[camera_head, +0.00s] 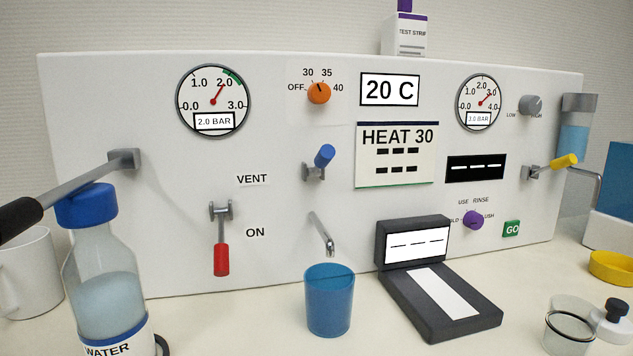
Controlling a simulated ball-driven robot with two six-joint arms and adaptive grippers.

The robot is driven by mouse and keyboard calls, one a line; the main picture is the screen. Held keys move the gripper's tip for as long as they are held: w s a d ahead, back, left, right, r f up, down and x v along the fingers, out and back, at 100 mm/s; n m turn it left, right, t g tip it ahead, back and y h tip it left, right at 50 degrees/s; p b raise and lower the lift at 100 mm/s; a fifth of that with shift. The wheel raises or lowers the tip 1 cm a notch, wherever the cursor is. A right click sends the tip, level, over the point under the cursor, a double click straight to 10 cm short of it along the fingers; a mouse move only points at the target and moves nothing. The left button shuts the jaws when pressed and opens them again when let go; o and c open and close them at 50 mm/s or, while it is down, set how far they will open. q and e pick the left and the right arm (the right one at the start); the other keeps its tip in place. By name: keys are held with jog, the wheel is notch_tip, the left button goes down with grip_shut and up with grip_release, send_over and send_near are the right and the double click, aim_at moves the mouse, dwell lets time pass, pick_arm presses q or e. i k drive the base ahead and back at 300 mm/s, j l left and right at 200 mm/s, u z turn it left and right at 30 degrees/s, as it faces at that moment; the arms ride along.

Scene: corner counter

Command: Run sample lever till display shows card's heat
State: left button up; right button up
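The display (389,90) reads 20 C. The card (396,153) below it reads HEAT 30 above rows of black marks. A blue-handled lever (322,157) sits on the panel above a metal spout (322,234), its handle tilted up and right. A blue cup (330,300) stands under the spout. A yellow-handled lever (560,163) is at the panel's right end, beside another spout (598,188). No lever is labelled as sample. The orange knob (319,93) has marks OFF, 30, 35 and 40, with its pointer near the top. Neither gripper is in view.
A red lever (221,257) hangs down beside ON. A long black-gripped lever (75,188) reaches out at left above a water bottle (102,290). A dark folding device (440,300) lies right of the cup. A glass jar (569,330) stands front right.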

aim_at(326, 152)
jog(key=k+l+u, duration=0.15)
jog(key=u, duration=0.3)
jog(key=k+l+u, duration=0.2)
jog(key=u, duration=0.2)
jog(key=k+l+u, duration=0.15)
jog(key=u, duration=0.3)
